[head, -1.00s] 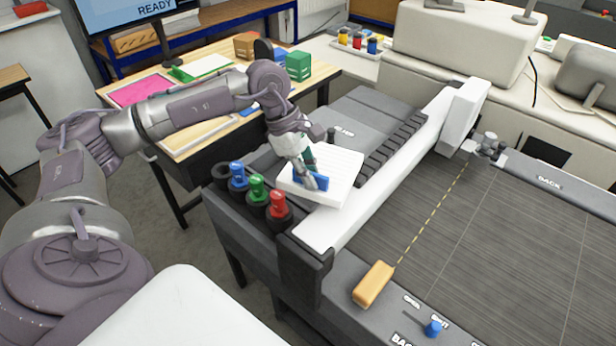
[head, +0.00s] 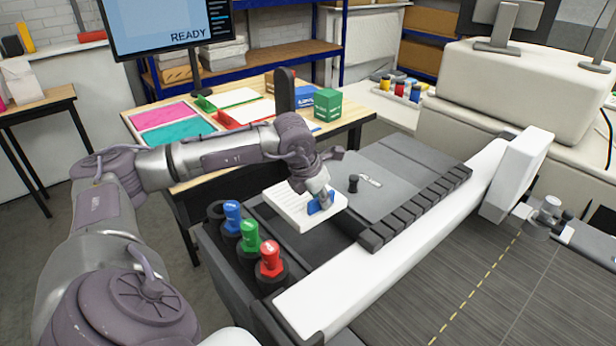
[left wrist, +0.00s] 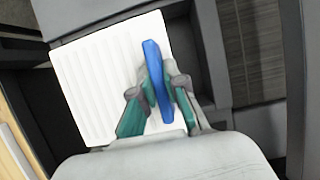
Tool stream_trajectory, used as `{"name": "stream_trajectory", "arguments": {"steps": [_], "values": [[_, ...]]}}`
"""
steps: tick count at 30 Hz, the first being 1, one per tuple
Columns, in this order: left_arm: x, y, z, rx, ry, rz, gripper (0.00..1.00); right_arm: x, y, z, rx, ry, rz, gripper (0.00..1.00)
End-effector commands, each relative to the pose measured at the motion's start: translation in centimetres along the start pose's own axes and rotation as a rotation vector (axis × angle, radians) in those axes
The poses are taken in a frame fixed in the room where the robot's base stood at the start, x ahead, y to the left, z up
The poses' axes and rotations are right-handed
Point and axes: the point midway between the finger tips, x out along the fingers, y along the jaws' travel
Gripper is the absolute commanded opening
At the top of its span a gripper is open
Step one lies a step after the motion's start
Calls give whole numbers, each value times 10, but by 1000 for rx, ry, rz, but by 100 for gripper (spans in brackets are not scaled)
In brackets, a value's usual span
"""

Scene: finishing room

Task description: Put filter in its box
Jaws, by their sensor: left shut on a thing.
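The filter is a white ribbed panel (head: 287,208) with a blue grip tab (head: 316,208). It hangs nearly flat over the near-left part of the grey machine. My left gripper (head: 322,200) is shut on the blue tab from above. In the left wrist view, the white filter (left wrist: 105,75) fills the left middle and the fingers (left wrist: 160,100) pinch the tab. A dark open recess (head: 325,241) in the machine, which looks like the filter's box, shows partly beside and under the filter. The filter hides the rest. My right gripper is not in view.
Blue, green and red knobbed caps (head: 269,260) stand left of the recess. A grey panel (head: 385,170) with a black knob (head: 353,184) lies right of the filter. A white beam (head: 400,245) runs along the machine. A wooden table (head: 190,172) with trays stands behind.

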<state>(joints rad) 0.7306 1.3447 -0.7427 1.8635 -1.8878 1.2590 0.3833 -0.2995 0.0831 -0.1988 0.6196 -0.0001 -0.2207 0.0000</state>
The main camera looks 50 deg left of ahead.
Motion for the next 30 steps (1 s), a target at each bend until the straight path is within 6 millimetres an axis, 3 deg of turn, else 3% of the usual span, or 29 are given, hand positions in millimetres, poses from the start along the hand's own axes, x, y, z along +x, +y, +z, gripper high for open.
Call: {"name": "stream_trajectory", "arguments": {"steps": [1,5,15,30], "values": [[19,0,-8,1,0,0,0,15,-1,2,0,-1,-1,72],[36,0,-17,3,-1,0,0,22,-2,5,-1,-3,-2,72],[86,-2,-38,4,1,-2,0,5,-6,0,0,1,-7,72],[128,-2,-55,4,-2,-1,0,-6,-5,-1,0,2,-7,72]]}}
